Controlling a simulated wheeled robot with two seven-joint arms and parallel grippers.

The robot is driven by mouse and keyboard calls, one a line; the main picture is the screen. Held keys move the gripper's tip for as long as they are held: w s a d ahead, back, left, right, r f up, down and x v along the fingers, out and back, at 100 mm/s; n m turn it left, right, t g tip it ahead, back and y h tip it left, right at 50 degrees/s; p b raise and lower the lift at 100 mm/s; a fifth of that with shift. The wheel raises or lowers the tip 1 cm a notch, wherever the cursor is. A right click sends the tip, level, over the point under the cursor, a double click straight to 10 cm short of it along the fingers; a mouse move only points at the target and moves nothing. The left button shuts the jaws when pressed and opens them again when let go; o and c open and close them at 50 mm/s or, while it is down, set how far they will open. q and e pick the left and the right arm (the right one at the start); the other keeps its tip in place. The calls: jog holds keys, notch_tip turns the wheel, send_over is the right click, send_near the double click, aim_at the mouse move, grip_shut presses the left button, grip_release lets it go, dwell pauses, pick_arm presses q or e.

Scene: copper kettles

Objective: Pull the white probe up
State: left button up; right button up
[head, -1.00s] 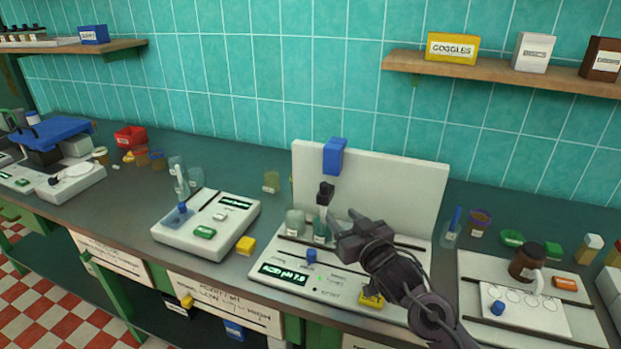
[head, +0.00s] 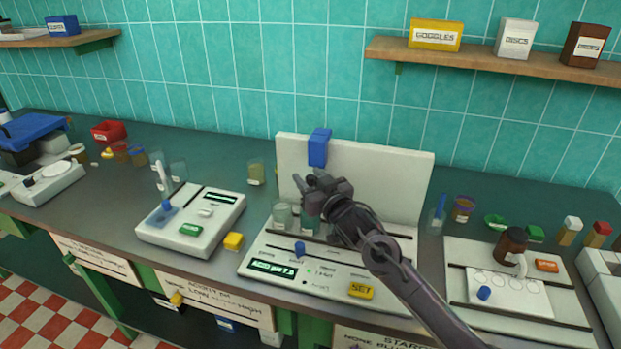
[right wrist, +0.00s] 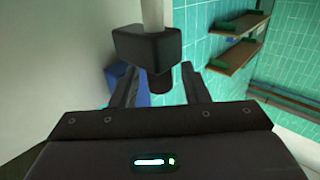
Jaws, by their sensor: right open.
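In the right wrist view a white shaft (right wrist: 153,12) with a black block (right wrist: 145,47) and a dark round end stands between my open fingers; I take it for the white probe. I cannot tell whether the fingers touch it. In the head view my right gripper (head: 308,182) is at the white backboard (head: 385,180) of the pH unit, below the blue block (head: 319,147), and hides the probe there. Glass beakers (head: 283,214) stand just under the gripper. My left gripper is not in view.
The pH unit's base has a blue knob (head: 300,249) and a yellow SET button (head: 361,290). A second white meter (head: 192,222) with an upright white stick stands left. A white tray (head: 515,312) with a brown bottle (head: 511,245) is right. A shelf (head: 480,65) hangs above.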

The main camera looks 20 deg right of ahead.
jog(key=c, duration=0.3)
grip_shut()
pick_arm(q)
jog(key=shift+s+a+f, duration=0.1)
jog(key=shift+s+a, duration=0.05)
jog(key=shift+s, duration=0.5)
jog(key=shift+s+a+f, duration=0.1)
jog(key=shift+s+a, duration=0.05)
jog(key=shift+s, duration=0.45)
